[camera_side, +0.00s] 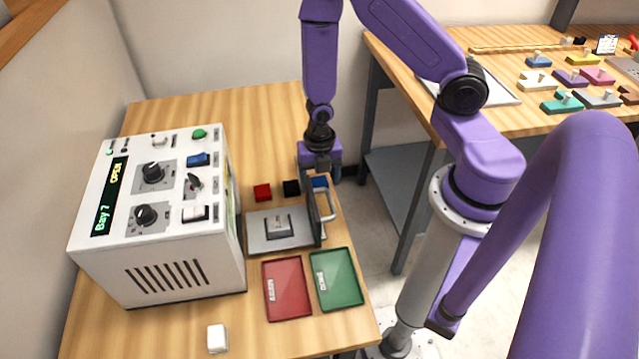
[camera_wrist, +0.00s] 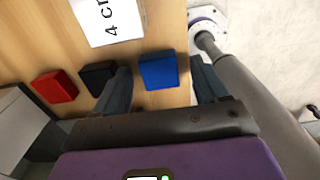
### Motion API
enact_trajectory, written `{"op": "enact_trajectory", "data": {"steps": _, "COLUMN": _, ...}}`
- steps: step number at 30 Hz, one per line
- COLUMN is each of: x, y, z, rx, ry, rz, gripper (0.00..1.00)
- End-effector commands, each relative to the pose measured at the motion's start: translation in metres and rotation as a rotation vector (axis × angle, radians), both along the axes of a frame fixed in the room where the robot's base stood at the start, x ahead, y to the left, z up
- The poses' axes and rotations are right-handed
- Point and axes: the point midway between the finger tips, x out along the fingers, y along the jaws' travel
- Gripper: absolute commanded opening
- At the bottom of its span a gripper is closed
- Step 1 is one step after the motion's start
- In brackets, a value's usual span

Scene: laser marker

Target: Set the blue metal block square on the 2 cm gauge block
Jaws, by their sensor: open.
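The blue metal block (camera_side: 319,183) stands at the right end of a row on the wooden table, partly hidden by my gripper and the fixture's upright plate in the side view. In the wrist view the blue block (camera_wrist: 158,70) lies between my two open fingers, with a gap on each side. My gripper (camera_wrist: 160,66) points down at it and holds nothing; in the side view my gripper (camera_side: 320,168) is just above it. A white piece marked "4 c…" (camera_wrist: 108,20) lies beyond the block. I cannot make out a 2 cm gauge block for sure.
A black block (camera_wrist: 98,77) and a red block (camera_wrist: 54,86) lie left of the blue one, the black one close to my left finger. A grey fixture (camera_side: 262,241) carries a grey block (camera_side: 278,227). Red (camera_side: 287,304) and green trays (camera_side: 347,291), a white block (camera_side: 217,338) and a machine (camera_side: 190,265) stand nearby.

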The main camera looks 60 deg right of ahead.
Motion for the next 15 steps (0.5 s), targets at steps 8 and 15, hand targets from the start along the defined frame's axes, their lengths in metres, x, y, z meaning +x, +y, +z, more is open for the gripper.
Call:
{"op": "enact_trajectory", "data": {"steps": 8, "x": 0.0, "y": 0.0001, "z": 0.0001, "rx": 0.0, "ry": 0.0, "rz": 0.001, "gripper": 0.3}}
{"op": "enact_trajectory", "data": {"steps": 15, "x": 0.0001, "y": 0.0001, "z": 0.0002, "rx": 0.0, "ry": 0.0, "rz": 0.001, "gripper": 0.05}}
